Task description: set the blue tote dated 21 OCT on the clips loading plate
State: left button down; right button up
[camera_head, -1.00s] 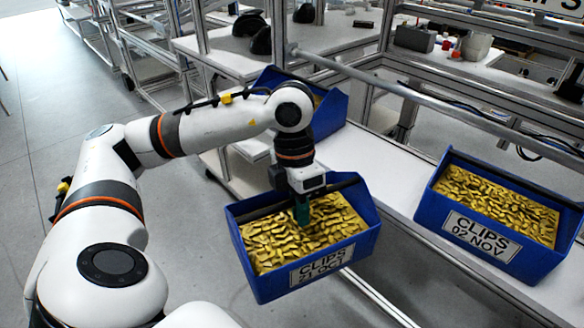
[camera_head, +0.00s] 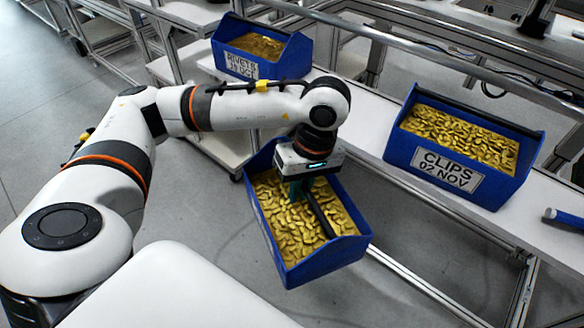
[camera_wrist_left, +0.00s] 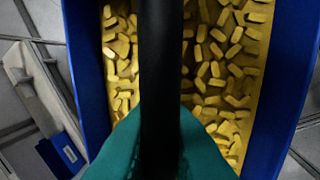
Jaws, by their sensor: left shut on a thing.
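The held blue tote (camera_head: 330,264) is full of yellow clips and has a black bar handle (camera_head: 321,212). Its 21 OCT label faces away or is hidden now. My left gripper (camera_head: 298,188) is shut on the black handle, and the tote hangs turned at an angle in front of the white shelf. In the left wrist view the handle (camera_wrist_left: 161,70) runs between green fingertips (camera_wrist_left: 163,150), with clips on both sides. A white shelf (camera_head: 362,165) lies behind the tote; I cannot tell which part is the clips loading plate. My right gripper is not in view.
A blue tote marked CLIPS 02 NOV (camera_head: 402,148) stands on the shelf at right. Another blue tote, apparently marked RIVETS (camera_head: 290,62), stands at the back left. Between them the shelf is bare. A metal rail (camera_head: 440,62) runs above the shelf. A blue-and-white object (camera_head: 563,216) lies at far right.

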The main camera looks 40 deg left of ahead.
pick_arm(q)
jog(key=m, duration=0.2)
jog(key=d+f+m, duration=0.1)
jog(key=m, duration=0.2)
jog(key=d+m+t, duration=0.1)
jog(key=m, duration=0.1)
jog(key=shift+d+f+m+y, duration=0.1)
jog(key=shift+f+m+y, duration=0.2)
jog(key=shift+f+y, duration=0.1)
jog(key=shift+d+f+m+t, duration=0.2)
jog(key=shift+d+f+m, duration=0.1)
jog(key=shift+m, duration=0.75)
jog(key=shift+d+f+m+t, duration=0.15)
jog(key=shift+d+m+t, duration=0.1)
jog(key=shift+m, duration=0.8)
jog(key=shift+s, duration=0.1)
